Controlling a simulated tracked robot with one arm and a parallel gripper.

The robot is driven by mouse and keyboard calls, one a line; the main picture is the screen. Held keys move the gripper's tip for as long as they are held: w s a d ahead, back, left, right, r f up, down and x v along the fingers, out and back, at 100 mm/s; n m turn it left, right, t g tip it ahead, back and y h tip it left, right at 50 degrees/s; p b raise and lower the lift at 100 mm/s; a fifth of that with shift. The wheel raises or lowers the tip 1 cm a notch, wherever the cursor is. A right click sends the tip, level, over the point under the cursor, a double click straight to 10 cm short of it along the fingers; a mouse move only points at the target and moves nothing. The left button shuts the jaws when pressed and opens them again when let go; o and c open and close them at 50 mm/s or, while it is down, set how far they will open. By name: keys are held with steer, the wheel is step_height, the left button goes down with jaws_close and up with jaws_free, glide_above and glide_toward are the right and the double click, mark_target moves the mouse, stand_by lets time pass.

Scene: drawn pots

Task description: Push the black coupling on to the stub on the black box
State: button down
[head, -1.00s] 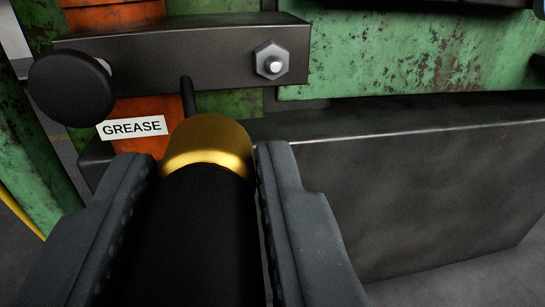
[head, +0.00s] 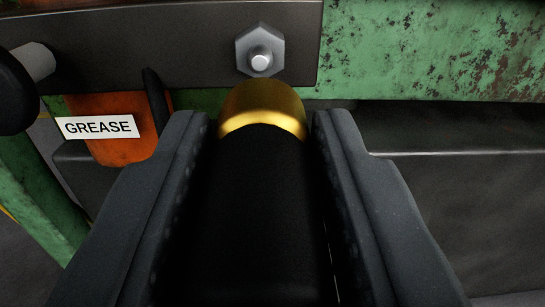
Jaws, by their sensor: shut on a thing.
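The black coupling (head: 262,210) is a thick black cylinder with a brass collar (head: 262,105) at its far end. My gripper (head: 263,122) is shut on it, one finger along each side, and the collar sticks out ahead of the fingertips. How much depth lies between collar and stub I cannot tell. The coupling's near end is out of frame.
Below the box are an orange block (head: 122,152), a white GREASE label (head: 98,127) and a thin black lever (head: 157,100). Rusty green metal (head: 430,50) and a dark ledge (head: 460,185) fill the right.

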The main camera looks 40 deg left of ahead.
steer(key=shift+p+x, duration=0.55)
steer(key=shift+x, duration=1.75)
steer(key=shift+w+a+f, duration=0.1)
steer(key=shift+w+a, duration=0.25)
steer(key=shift+w, duration=0.1)
steer(key=shift+p, duration=0.3)
steer(key=shift+w+a, duration=0.2)
stand_by(0.6)
steer(key=c, duration=1)
jaws_free()
steer(key=p, duration=0.3)
glide_toward(258, 100)
steer(key=shift+w+f, duration=0.1)
steer(key=shift+f, duration=0.45)
